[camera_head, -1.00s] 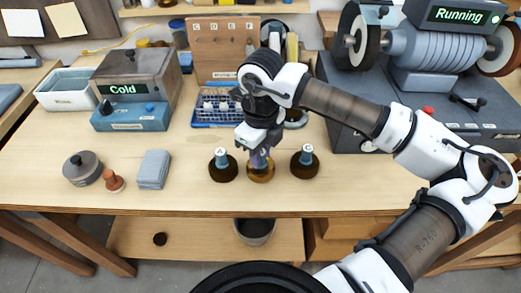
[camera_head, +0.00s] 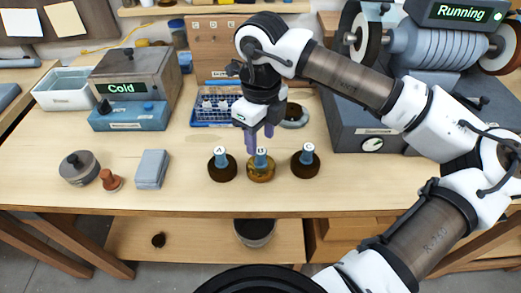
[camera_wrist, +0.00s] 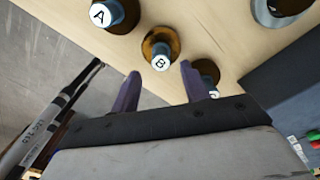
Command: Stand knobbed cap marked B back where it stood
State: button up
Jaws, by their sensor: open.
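The knobbed cap marked B (camera_head: 261,160) is blue with a white lettered top. It stands upright on the middle amber round base (camera_head: 261,174) on the workbench. In the wrist view cap B (camera_wrist: 160,62) shows beyond and between my fingertips, with its amber base (camera_wrist: 168,38) around it. My gripper (camera_head: 260,141) is open and empty, just above and behind cap B in the head view, apart from it. The wrist view shows both purple fingers (camera_wrist: 160,80) spread, with nothing between them.
Similar caps marked A (camera_head: 220,158) and C (camera_head: 307,156) stand on dark brown bases close on either side. A blue rack (camera_head: 217,108) is behind. The bench front is clear.

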aim_at(260, 150)
notch_tip(260, 150, up, 7)
jog(key=b, duration=0.1)
dwell(1.6)
